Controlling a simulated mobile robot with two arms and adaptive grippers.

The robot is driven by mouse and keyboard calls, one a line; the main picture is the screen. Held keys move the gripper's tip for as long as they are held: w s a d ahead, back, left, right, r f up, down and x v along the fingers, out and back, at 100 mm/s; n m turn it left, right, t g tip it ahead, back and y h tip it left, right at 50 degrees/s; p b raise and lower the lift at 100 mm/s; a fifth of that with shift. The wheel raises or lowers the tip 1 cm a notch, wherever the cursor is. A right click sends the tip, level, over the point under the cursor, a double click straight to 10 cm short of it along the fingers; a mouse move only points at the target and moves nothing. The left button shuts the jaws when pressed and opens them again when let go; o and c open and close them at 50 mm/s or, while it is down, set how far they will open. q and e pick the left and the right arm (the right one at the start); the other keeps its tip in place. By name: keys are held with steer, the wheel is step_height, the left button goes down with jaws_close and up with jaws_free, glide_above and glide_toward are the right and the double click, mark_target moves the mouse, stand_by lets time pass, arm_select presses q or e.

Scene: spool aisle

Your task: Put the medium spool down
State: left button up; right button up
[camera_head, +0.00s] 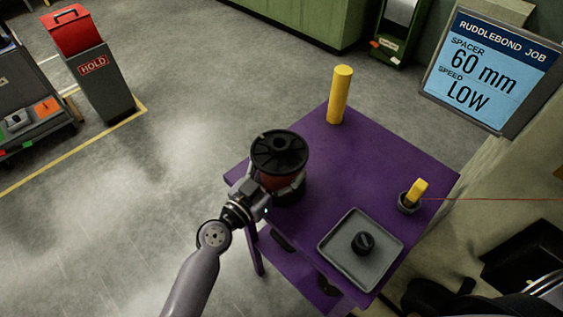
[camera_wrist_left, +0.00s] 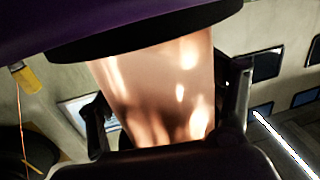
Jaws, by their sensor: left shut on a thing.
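The spool (camera_head: 279,152) has black flanges and a copper-coloured winding. It is upright at the left corner of the purple table (camera_head: 375,160). My left gripper (camera_head: 278,188) is shut around its winding from the front left. In the left wrist view, the shiny copper winding (camera_wrist_left: 155,85) fills the space between the fingers of my left gripper (camera_wrist_left: 170,120). A dark flange there lies close to the purple surface (camera_wrist_left: 30,25). I cannot tell whether the spool touches the table. My right gripper is not in view.
A yellow post (camera_head: 340,95) stands at the table's back corner. A grey tray (camera_head: 335,242) holds a small black part (camera_head: 363,243). A dark cup (camera_head: 408,204) with a yellow piece stands near the right edge; a thin red line runs right from it. The table's middle is clear.

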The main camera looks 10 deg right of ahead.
arm_select(q)
steer(key=shift+r, duration=0.15)
steer(key=o, duration=1.5)
steer(key=shift+f, duration=0.25)
steer(key=o, duration=0.5)
steer(key=shift+r, duration=0.15)
steer(key=shift+s+a, duration=0.2)
steer(key=shift+s, duration=0.05)
steer(key=b+v, duration=0.3)
steer(key=v, duration=0.8)
steer(key=shift+s+a, duration=0.2)
